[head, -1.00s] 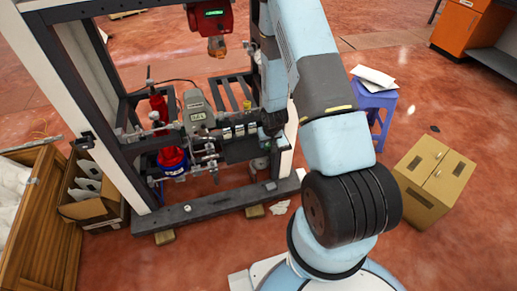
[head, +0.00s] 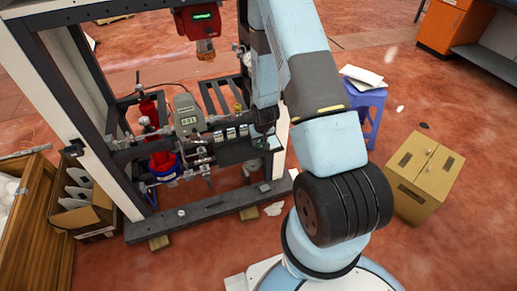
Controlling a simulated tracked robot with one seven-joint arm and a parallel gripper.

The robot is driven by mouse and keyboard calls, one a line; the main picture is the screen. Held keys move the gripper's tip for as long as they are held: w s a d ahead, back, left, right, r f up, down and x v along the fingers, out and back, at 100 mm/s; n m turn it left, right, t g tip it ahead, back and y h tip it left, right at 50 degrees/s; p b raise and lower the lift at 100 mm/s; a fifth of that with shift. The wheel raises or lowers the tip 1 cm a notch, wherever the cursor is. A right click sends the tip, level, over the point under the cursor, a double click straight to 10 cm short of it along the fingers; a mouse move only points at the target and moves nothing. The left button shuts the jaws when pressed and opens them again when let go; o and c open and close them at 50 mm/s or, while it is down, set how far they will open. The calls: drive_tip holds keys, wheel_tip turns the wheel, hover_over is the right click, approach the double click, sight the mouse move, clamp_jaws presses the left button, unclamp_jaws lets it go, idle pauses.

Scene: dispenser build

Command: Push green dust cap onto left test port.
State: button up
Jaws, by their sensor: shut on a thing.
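My gripper (head: 262,128) is small and dark at the end of the blue arm, at the right end of the dispenser rig. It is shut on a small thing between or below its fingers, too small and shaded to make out. I cannot pick out the green dust cap for certain. A row of small metal fittings (head: 231,132) runs along the rig's crossbar just left of my gripper. I cannot tell which is the left test port, or whether my gripper touches anything there.
A grey meter (head: 187,115), a red cylinder (head: 150,112) and a blue-and-red container (head: 163,165) crowd the rig. A dark frame beam (head: 195,208) crosses the floor in front. A carton (head: 425,180) and blue stool (head: 368,100) stand right of my arm.

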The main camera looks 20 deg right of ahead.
sight(259, 141)
drive_tip(key=shift+r, duration=1.5)
drive_tip(key=shift+r, duration=0.1)
